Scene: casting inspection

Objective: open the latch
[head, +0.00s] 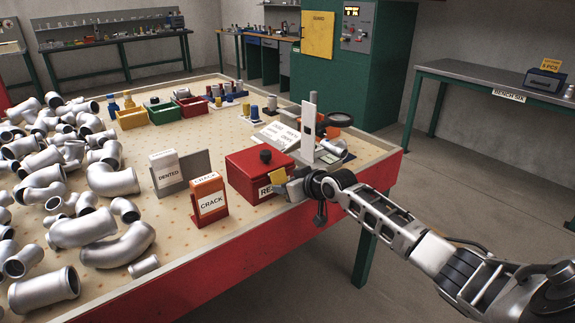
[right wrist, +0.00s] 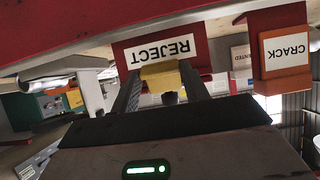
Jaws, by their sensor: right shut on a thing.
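A red box (head: 248,172) with a black knob on its lid stands near the table's front edge. Its front label starts with "RE"; in the right wrist view, upside down, the label reads REJECT (right wrist: 165,51). A yellow latch (head: 278,176) sits at the box's front. My right gripper (head: 285,187) reaches it from the right and hides part of the front. In the right wrist view the yellow latch (right wrist: 160,76) lies between the two dark fingers of my right gripper (right wrist: 162,82), which is shut on it. The lid looks closed. My left gripper is not in view.
An orange CRACK sign (head: 209,197) and a white DENTED sign (head: 166,168) stand left of the box. Many grey pipe castings (head: 112,180) cover the table's left side. A white upright plate (head: 309,130) stands behind my right gripper.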

